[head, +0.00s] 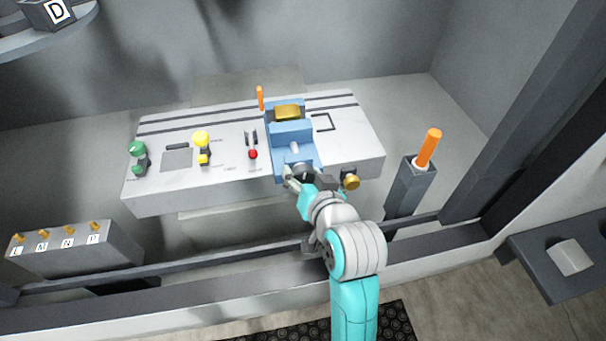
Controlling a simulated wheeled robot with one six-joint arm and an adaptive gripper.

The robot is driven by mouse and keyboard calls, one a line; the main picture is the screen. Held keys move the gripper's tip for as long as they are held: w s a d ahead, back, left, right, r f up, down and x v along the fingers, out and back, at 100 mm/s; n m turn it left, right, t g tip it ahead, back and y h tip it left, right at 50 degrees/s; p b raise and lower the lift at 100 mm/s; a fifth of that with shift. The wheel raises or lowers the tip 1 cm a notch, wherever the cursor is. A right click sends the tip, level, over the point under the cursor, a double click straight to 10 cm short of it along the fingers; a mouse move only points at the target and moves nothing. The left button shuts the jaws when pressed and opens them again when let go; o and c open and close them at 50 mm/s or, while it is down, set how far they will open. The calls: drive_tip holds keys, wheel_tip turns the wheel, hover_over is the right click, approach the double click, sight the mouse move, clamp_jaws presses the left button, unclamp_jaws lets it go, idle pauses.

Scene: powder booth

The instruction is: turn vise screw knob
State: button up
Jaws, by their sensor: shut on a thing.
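A blue vise (291,133) stands on the white bench toward its right side, with a gold-coloured block (288,112) at its top. The vise's screw (295,149) runs toward the front edge of the bench. My gripper (300,174) is at the front end of the vise, shut on the dark screw knob (302,168). The fingers and the arm hide most of the knob, so its turn angle cannot be told. A brass knob (351,181) sits just right of my gripper on the bench front.
The bench (225,184) also carries a red-knobbed lever (253,154), a yellow control (201,140), a green control (138,149) and an orange stick (260,97). An orange handle (429,147) rises from a dark post at right. A grey box (75,249) with brass pegs stands front left.

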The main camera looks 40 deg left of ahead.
drive_tip(key=shift+m+g+y, duration=0.3)
drive_tip(key=shift+m, duration=0.1)
drive_tip(key=o, duration=1.2)
drive_tip(key=shift+c, duration=0.2)
drive_tip(key=shift+d, duration=0.1)
drive_tip(key=v, duration=1.2)
